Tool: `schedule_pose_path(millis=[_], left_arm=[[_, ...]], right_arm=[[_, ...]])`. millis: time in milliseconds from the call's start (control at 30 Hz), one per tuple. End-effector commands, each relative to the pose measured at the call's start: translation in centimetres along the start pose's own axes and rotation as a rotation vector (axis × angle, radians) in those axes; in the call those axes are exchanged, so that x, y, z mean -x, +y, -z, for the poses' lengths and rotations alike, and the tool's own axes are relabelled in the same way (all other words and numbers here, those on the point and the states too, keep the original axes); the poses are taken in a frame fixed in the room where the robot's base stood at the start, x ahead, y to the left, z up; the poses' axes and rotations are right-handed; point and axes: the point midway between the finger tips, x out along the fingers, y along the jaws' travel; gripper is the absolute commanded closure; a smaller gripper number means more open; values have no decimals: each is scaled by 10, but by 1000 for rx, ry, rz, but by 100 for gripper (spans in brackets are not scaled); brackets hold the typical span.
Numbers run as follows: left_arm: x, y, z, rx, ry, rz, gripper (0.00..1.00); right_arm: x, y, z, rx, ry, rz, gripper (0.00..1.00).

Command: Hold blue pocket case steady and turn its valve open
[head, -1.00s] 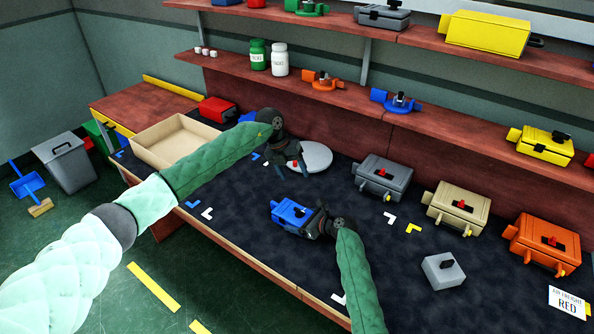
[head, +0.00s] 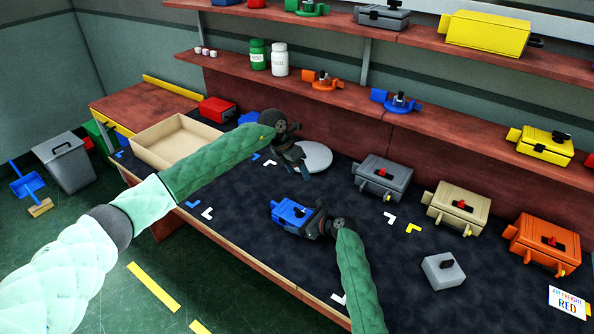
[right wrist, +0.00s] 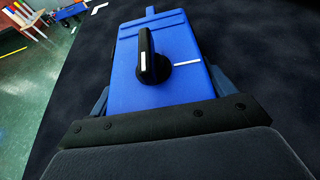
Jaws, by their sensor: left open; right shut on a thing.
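The blue pocket case (head: 291,213) lies on the dark conveyor surface. My right gripper (head: 308,222) is shut on it from its near right end. In the right wrist view the blue case (right wrist: 150,88) fills the middle, with a finger on each side. Its black valve handle (right wrist: 147,55) stands on top and points along the case's length. A white line on the lid runs to the right of the handle, across the handle's direction. My left gripper (head: 302,170) is open above and behind the case, apart from it, near the pale round disc (head: 314,156).
Grey (head: 384,177), beige (head: 457,207) and orange (head: 543,245) valve cases line the back right. A small grey box (head: 444,270) sits at the right front. An open tan tray (head: 177,147) stands at the left. Dark surface around the blue case is clear.

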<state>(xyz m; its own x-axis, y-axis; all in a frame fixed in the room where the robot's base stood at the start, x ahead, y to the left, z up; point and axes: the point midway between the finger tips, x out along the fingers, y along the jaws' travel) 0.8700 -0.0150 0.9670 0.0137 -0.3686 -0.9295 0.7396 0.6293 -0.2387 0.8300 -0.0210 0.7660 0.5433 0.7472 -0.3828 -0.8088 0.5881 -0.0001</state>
Motion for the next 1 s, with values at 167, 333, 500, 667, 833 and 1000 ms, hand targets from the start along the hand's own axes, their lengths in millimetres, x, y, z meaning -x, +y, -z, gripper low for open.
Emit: schedule_pose_path(millis=[167,333,500,667,833,1000], left_arm=[[0,0,0,1,0,0,36],[0,0,0,1,0,0,36],[0,0,0,1,0,0,36],[0,0,0,2,0,0,36],[0,0,0,2,0,0,36],[0,0,0,2,0,0,36]], right_arm=[[0,0,0,0,0,0,55],[0,0,0,0,0,0,0],[1,0,0,0,0,0,0],[12,0,1,0,0,1,0],[41,0,1,0,0,1,0],[74,0,1,0,1,1,0]])
